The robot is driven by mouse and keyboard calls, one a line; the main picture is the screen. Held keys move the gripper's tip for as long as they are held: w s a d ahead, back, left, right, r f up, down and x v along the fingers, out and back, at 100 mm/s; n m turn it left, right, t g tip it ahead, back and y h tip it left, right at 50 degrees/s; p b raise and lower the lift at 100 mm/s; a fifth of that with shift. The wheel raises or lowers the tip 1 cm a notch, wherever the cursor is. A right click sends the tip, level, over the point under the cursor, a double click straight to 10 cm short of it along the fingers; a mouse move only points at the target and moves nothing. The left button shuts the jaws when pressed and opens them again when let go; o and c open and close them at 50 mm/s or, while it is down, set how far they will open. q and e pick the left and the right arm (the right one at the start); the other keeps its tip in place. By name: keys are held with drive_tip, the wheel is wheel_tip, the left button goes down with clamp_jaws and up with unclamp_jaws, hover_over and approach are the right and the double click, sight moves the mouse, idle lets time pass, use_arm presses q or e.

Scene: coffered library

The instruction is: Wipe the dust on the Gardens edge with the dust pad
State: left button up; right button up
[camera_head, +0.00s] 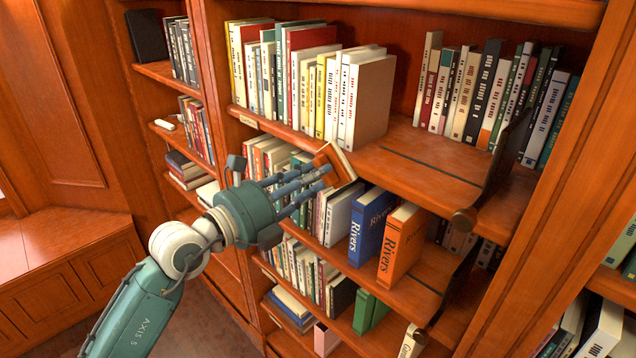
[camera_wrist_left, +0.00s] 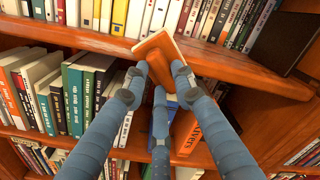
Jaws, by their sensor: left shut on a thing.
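My left gripper (camera_head: 318,176) is shut on the dust pad (camera_head: 338,162), a brown wooden block with a pale cream face. In the left wrist view, the fingers (camera_wrist_left: 158,72) hold the pad (camera_wrist_left: 155,48) from both sides. The pad is tilted at the front edge of the upper shelf (camera_head: 425,178); whether it touches the edge is unclear. On a low shelf, a pale book (camera_head: 408,345) has a partly cut-off spine title that seems to start with "Ga". No dust can be made out on any edge. My right gripper is out of view.
A blue "Rivers" book (camera_head: 368,225) and an orange "Rivers" book (camera_head: 402,245) stand on the shelf below, close to the gripper. Book rows fill the upper shelf, with a bare stretch right of centre. A dark divider (camera_head: 505,155) stands at its right.

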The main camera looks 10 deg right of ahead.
use_arm(q)
drive_tip(key=w+a+b, duration=0.7)
drive_tip(key=w, duration=0.3)
drive_tip(key=shift+w+a, duration=0.2)
idle(1.1)
drive_tip(key=shift+s, duration=0.1)
